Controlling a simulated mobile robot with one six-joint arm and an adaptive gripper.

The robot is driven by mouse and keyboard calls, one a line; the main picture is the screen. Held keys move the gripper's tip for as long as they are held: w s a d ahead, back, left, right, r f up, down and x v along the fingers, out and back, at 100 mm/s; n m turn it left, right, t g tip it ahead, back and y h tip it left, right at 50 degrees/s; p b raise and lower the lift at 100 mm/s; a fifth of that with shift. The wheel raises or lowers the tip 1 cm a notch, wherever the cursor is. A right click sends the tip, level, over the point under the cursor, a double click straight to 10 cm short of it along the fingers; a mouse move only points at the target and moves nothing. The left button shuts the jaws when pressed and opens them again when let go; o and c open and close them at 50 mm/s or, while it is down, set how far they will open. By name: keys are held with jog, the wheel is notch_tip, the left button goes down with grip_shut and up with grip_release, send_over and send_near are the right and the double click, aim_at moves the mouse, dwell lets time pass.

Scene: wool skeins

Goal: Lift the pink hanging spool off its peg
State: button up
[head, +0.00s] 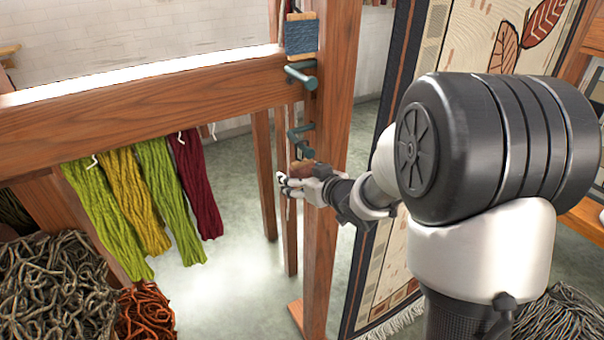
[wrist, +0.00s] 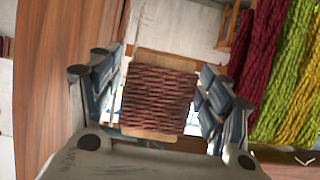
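A spool wound with dark reddish-brown yarn (wrist: 160,95) sits between my gripper's fingers in the wrist view, with pale wooden ends above and below the winding. It looks brown rather than pink. In the head view my gripper (head: 297,187) is beside the wooden post, just below a teal peg (head: 300,140); only a small brown part of the spool (head: 302,167) shows above the fingers. My gripper in the wrist view (wrist: 162,100) is open, with one finger on each side of the spool and narrow gaps beside it. The spool's hold on the peg is mostly hidden.
A blue spool (head: 301,37) hangs higher on the post (head: 333,100), above another teal peg (head: 300,75). Green, yellow and dark red skeins (head: 155,190) hang from the beam (head: 150,115) at left. A patterned rug (head: 400,240) hangs right of the post.

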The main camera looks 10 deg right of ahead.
jog(key=c, duration=1)
jog(key=shift+r, duration=0.1)
